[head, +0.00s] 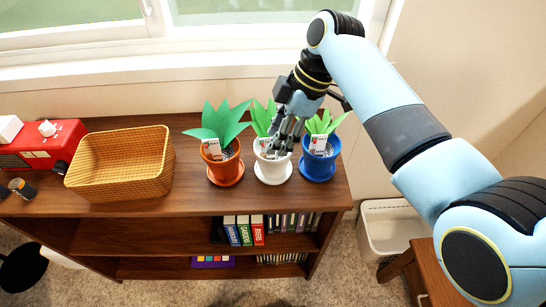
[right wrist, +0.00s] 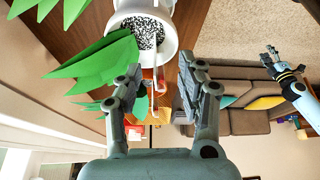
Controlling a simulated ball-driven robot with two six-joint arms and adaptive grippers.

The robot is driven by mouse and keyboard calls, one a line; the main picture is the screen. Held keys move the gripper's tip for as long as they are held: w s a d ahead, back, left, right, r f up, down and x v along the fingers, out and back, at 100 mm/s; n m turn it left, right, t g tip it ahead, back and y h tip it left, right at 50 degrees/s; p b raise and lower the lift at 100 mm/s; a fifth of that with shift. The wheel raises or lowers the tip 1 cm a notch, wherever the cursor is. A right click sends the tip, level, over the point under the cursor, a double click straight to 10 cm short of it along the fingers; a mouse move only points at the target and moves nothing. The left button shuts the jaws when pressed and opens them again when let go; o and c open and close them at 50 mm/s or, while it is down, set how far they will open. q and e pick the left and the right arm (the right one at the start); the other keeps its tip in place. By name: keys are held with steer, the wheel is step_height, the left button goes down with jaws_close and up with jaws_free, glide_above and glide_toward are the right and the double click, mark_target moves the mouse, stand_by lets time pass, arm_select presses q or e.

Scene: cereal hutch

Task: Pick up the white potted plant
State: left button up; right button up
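The white potted plant stands upright on the shelf top in a white pot (head: 272,172), between the orange and blue pots. It has green pointed leaves and a small label. My right gripper (head: 284,143) reaches down over it and hides part of the pot and leaves. In the right wrist view, the white pot (right wrist: 169,48) with speckled soil is just ahead of the fingertips. The right gripper (right wrist: 160,75) is open there, its fingers apart; contact with the rim is unclear. My left gripper (right wrist: 269,58) shows small at the right wrist view's right side; its finger state is unclear.
An orange potted plant (head: 224,171) and a blue one (head: 319,165) stand close on either side. A wicker basket (head: 120,184) and a red toy vehicle (head: 42,145) are further left. A white bin (head: 388,225) stands right of the shelf (head: 190,205). The window wall is behind.

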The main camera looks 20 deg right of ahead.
steer(key=shift+x, duration=0.95)
steer(key=shift+c, duration=0.4)
jaws_close()
